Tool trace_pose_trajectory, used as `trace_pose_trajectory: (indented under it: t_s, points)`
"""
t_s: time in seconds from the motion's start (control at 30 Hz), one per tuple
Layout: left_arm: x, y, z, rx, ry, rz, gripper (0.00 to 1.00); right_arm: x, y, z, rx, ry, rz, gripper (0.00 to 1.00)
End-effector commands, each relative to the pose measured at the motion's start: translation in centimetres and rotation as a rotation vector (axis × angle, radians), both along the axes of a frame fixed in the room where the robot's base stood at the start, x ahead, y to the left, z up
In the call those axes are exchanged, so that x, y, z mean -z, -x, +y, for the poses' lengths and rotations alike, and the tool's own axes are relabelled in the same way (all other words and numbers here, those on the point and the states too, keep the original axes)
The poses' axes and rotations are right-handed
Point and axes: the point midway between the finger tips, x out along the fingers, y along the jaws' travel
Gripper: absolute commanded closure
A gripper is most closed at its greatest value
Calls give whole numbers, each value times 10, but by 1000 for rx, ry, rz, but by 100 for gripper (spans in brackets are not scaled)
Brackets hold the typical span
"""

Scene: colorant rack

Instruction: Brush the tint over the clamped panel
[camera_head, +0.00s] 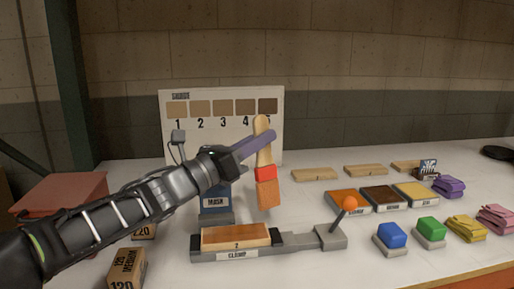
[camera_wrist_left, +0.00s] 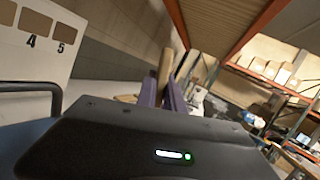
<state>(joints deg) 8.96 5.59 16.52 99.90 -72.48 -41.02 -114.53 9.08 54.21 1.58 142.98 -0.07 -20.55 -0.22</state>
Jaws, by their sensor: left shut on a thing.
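My left gripper (camera_head: 254,146) is shut on the wooden handle of a brush (camera_head: 266,172). The brush hangs bristles down, with a red band and orange-brown bristles. It is above and apart from the clamped panel (camera_head: 235,237), a reddish-brown board in the grey clamp (camera_head: 210,255) labelled CLAMP. The clamp's lever with an orange ball (camera_head: 350,203) stands tilted up at the right. In the left wrist view the brush handle (camera_wrist_left: 164,68) shows between the purple fingers. Tint trays (camera_head: 348,202) in orange, dark brown and yellow stand to the right. My right gripper is not in view.
A blue WASH container (camera_head: 216,200) stands behind the clamp. A shade board (camera_head: 220,135) numbered from 1 stands at the back. Sanding blocks (camera_head: 128,268) lie at front left. Blue and green blocks (camera_head: 392,235) and folded cloths (camera_head: 465,228) sit at right.

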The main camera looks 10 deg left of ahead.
Motion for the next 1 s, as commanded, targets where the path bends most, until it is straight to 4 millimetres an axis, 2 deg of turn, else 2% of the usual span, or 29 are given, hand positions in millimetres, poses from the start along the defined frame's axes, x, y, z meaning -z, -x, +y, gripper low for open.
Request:
trace_pose_trajectory:
  t_s: [0.1,0.3,1.0]
  points:
    - [-14,2,-4,0,-1,-4,100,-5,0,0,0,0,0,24]
    - [-26,4,-8,-3,-1,-1,100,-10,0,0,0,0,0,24]
    - [-28,4,-9,-4,-1,-1,100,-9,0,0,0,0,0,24]
